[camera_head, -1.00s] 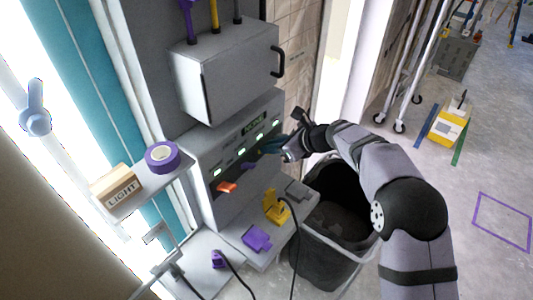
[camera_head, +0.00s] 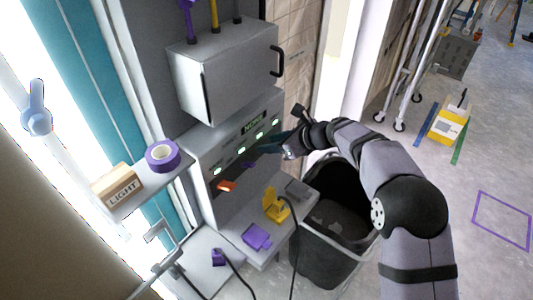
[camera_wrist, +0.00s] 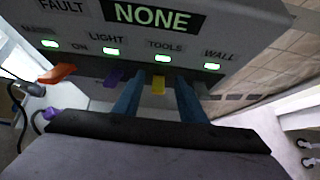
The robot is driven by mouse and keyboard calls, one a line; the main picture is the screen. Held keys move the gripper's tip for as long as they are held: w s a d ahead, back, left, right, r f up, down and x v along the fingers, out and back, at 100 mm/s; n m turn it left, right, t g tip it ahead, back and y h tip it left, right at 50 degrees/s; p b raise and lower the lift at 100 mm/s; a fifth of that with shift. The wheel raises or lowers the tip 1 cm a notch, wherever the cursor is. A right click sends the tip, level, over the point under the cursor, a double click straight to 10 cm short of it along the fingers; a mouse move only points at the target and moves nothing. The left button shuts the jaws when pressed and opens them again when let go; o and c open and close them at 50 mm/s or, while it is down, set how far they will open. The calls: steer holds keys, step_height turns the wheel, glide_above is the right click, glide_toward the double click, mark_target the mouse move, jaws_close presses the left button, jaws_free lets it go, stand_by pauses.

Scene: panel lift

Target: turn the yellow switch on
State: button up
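The yellow switch (camera_wrist: 158,85) sits low on the grey panel under the "TOOLS" label in the wrist view. It hangs below a lit green lamp (camera_wrist: 162,58). My gripper (camera_wrist: 157,95) is open, with one teal finger on each side of the yellow switch and gaps visible between. I cannot tell whether either finger touches it. In the head view my gripper (camera_head: 277,144) is at the panel front (camera_head: 203,157) and hides the yellow switch. The panel display (camera_wrist: 152,17) reads "NONE" beside "FAULT".
An orange switch (camera_wrist: 58,73) and a purple switch (camera_wrist: 114,77) stand left of the yellow one, under lit green lamps. A shelf below holds a yellow plug-like piece (camera_head: 276,206) and a purple one (camera_head: 257,237). A black bin (camera_head: 340,230) stands below my arm.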

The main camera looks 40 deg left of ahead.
steer(key=v, duration=0.7)
steer(key=shift+p, duration=0.45)
